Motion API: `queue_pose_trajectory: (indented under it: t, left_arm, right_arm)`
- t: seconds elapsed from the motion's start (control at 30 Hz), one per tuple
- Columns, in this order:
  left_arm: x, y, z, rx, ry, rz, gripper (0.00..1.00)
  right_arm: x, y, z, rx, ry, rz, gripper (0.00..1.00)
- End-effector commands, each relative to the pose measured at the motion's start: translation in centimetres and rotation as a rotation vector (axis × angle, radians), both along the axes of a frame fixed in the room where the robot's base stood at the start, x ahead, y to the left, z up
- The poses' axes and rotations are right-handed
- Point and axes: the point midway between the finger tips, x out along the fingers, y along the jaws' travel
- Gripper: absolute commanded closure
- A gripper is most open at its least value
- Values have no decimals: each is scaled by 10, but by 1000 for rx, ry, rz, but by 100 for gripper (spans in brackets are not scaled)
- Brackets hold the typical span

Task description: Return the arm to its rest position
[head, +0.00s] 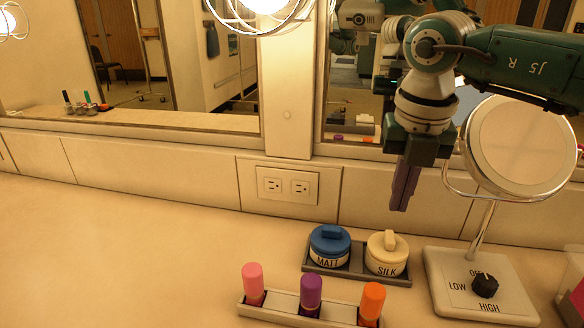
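My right arm comes in from the upper right. Its gripper (404,188) points down in the air in front of the wall, above and behind the two jars and left of the round mirror. Its dark fingers show as one narrow block, so I cannot tell whether they are together or one hides the other. No object shows below the fingertips. My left gripper is not in view.
A round mirror (515,145) stands on a base with a black knob (485,285), partly behind my arm. A blue-lidded jar (329,246) and a cream-lidded jar (387,254) sit in a grey tray. Pink (253,283), purple (311,294) and orange (372,302) tubes stand in front. The left counter (110,250) is clear.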

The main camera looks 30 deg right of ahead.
Motion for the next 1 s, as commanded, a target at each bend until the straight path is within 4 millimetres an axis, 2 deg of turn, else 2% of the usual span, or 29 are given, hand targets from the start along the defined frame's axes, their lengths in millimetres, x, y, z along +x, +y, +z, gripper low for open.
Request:
queue_pose_trajectory:
  t: [1.0]
  left_arm:
    - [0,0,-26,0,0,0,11]
  right_arm:
    - [0,0,-32,0,0,0,100]
